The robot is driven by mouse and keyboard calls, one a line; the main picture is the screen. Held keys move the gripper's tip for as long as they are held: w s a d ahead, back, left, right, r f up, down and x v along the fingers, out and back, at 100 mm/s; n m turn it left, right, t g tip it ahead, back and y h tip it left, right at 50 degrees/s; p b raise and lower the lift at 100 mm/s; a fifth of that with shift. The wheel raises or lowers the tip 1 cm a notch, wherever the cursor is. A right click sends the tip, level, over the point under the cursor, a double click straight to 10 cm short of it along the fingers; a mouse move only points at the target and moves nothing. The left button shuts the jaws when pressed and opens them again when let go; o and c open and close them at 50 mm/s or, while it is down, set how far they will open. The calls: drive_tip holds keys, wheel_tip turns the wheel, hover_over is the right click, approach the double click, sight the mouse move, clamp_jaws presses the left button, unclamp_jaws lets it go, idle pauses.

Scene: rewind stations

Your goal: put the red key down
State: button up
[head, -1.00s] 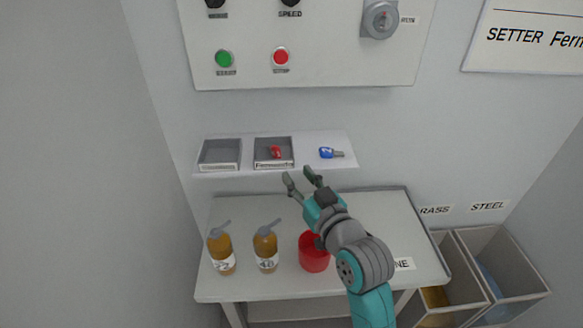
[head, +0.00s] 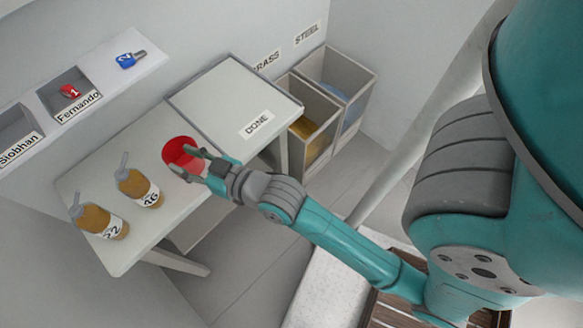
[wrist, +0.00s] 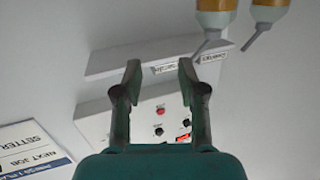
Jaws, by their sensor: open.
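The red key (head: 70,91), tagged 1, lies in the grey tray (head: 84,76) labelled Fernando on the wall shelf. My gripper (head: 196,158) is open and empty. I cannot make out the key in the wrist view.
A blue key (head: 128,60) lies on the bare shelf beside the Fernando tray; the Siobhan tray (head: 20,130) is at the left. The DONE area (head: 225,100) is clear. Bins (head: 335,85) stand beyond.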

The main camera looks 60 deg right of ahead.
drive_tip(key=s+f+g, duration=0.1)
drive_tip(key=s+f, duration=0.2)
drive_tip(key=s, duration=1.2)
drive_tip(key=s+a+f+g, duration=0.1)
drive_tip(key=s+f, duration=0.2)
drive_tip(key=s, duration=1.2)
drive_tip(key=shift+f, duration=0.15)
